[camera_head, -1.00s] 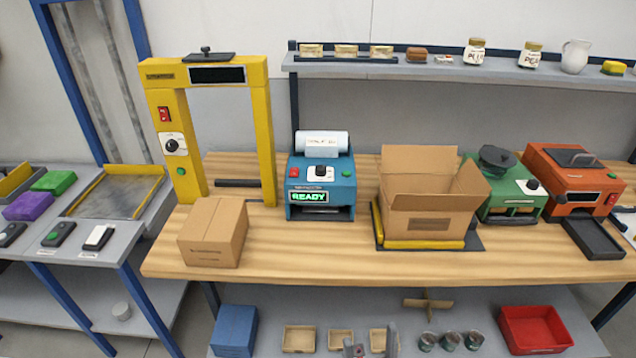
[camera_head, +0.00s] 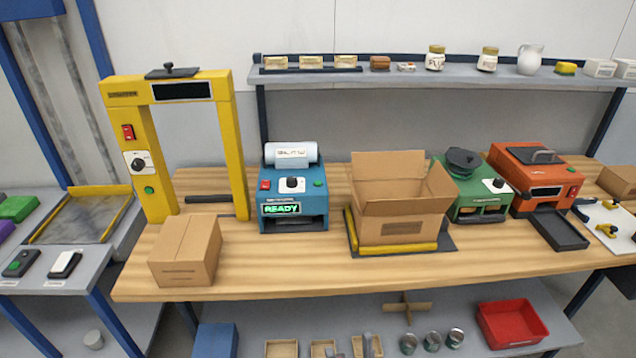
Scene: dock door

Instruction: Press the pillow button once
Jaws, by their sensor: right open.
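The blue machine (camera_head: 292,200) stands on the wooden bench with a white roll (camera_head: 291,154) on top and a lit display reading READY. Its front has a red button (camera_head: 265,185), a dark knob on a white dial (camera_head: 292,184) and a green button (camera_head: 318,183). The lettering above the display is too small to read, so I cannot tell which is the pillow button. My right gripper (camera_head: 348,347) shows only as grey fingertips at the bottom edge, open, below the bench front and apart from the machine. My left gripper is not in view.
A yellow frame (camera_head: 225,130) and a closed carton (camera_head: 186,252) stand left of the machine. An open carton (camera_head: 400,215) stands right of it, then green (camera_head: 480,185) and orange (camera_head: 537,180) machines. Bare bench top (camera_head: 285,262) lies in front of the blue machine.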

